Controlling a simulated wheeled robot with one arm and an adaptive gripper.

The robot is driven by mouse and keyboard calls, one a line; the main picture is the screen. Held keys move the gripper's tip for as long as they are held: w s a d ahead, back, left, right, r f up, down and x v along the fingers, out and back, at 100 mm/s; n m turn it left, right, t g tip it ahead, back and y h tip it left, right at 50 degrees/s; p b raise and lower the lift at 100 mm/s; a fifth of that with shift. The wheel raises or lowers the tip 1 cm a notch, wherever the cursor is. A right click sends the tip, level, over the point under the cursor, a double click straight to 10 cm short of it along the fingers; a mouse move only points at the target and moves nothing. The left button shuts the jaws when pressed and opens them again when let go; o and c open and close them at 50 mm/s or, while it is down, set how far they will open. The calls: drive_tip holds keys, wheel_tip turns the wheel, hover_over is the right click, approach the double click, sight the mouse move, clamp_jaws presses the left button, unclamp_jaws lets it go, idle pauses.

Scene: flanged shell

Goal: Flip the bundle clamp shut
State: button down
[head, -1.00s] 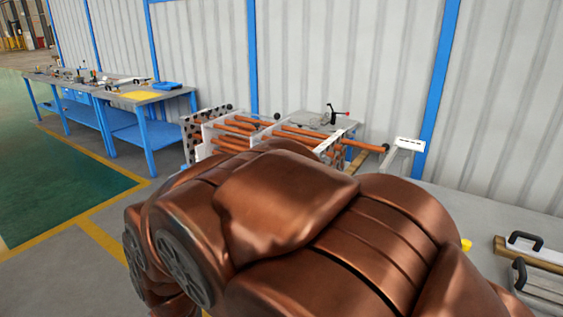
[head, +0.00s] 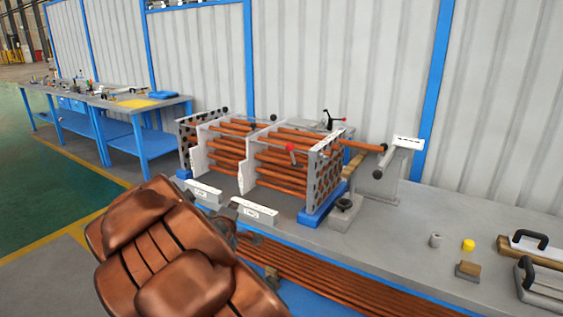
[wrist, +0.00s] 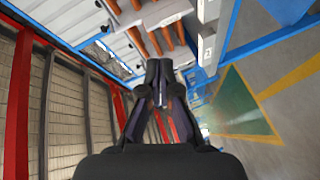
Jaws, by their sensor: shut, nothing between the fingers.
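A bundle of copper-coloured tubes (head: 282,172) runs through upright pale plates on the grey bench; some tubes also show at the top of the wrist view (wrist: 150,35).
White labelled blocks (head: 255,211) lie along the bench front. A perforated end plate (head: 324,172) stands on a blue foot. A grey stand (head: 378,172), a yellow cap (head: 468,245) and black-handled parts (head: 528,241) are to the right. Long copper tubes (head: 330,275) lie below the bench front.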

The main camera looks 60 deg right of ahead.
sight(292, 155)
drive_tip(key=s+d+r+n+h+b, duration=0.1)
drive_tip(key=s+d+r+n+h, duration=0.2)
drive_tip(key=s+d+r+h, duration=0.2)
drive_tip(key=shift+s+d+r+h+b, duration=0.25)
drive_tip(key=shift+d+r+h+b, duration=0.1)
drive_tip(key=shift+d+h, duration=0.75)
drive_tip(key=s+d+p+x, duration=0.1)
drive_tip(key=s+p+x, duration=0.1)
drive_tip(key=x, duration=1)
drive_tip(key=shift+s+d+p, duration=0.25)
drive_tip(key=shift+d+p, duration=0.1)
drive_tip(key=shift+p, duration=0.4)
drive_tip(key=shift+r+g, duration=0.25)
drive_tip(key=shift+g, duration=0.05)
